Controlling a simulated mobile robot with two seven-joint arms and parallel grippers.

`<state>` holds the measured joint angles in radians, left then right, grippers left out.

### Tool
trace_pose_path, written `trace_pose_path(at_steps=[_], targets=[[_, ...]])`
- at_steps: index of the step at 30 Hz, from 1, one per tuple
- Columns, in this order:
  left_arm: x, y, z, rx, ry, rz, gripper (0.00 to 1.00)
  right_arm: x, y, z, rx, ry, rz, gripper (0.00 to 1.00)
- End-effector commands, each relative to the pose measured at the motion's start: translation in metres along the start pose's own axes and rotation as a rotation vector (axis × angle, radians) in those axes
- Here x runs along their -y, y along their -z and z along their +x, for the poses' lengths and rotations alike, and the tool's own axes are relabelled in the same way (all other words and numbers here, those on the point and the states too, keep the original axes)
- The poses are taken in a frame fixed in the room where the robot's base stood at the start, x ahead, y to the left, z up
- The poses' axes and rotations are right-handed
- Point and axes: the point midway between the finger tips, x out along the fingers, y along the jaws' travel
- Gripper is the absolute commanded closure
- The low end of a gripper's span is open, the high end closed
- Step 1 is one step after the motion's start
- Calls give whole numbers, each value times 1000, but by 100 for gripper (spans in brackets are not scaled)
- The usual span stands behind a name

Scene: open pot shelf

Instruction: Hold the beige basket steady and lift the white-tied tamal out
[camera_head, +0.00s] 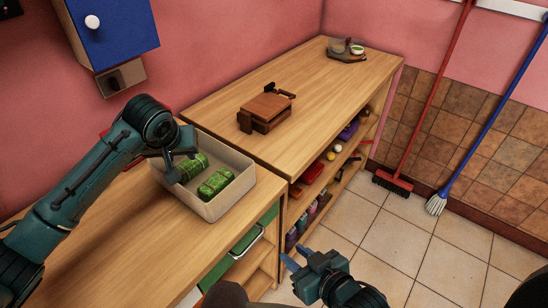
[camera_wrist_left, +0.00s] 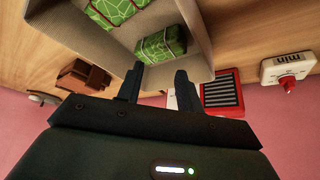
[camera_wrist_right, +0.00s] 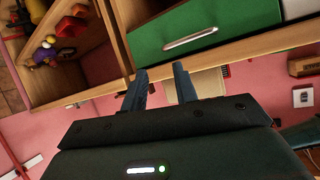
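One tamal (camera_head: 192,167) lies toward the back left and the other (camera_head: 215,184) toward the front right. Both also show in the left wrist view, one at the top (camera_wrist_left: 120,9) and one lower (camera_wrist_left: 162,44). My right gripper (camera_head: 290,259) is open and empty, low in front of the counter.
Open shelves below hold several items. A green drawer (camera_wrist_right: 205,25) is close to my right gripper. Counter left of the basket is partly hidden by my arm.

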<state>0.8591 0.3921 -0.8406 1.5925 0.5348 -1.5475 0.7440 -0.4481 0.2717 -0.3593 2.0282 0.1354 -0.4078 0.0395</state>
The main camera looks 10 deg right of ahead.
Motion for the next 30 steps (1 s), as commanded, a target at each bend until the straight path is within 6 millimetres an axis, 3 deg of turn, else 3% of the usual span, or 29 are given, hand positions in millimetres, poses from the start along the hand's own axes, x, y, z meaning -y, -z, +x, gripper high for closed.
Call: trace_pose_path(at_steps=[1, 6, 15, 21, 30], targets=[[0, 0, 0, 0, 0, 0, 64, 2, 22, 12, -34, 40, -24, 71], [0, 0, 0, 0, 0, 0, 64, 11, 76, 38, -93, 164, -73, 71], [0, 0, 0, 0, 0, 0, 64, -4, 150, 62, -96, 277, -179, 71], [0, 0, 0, 0, 0, 0, 64, -27, 183, 66, -71, 280, -219, 71], [0, 0, 0, 0, 0, 0, 64, -39, 198, 73, -55, 272, -228, 71]])
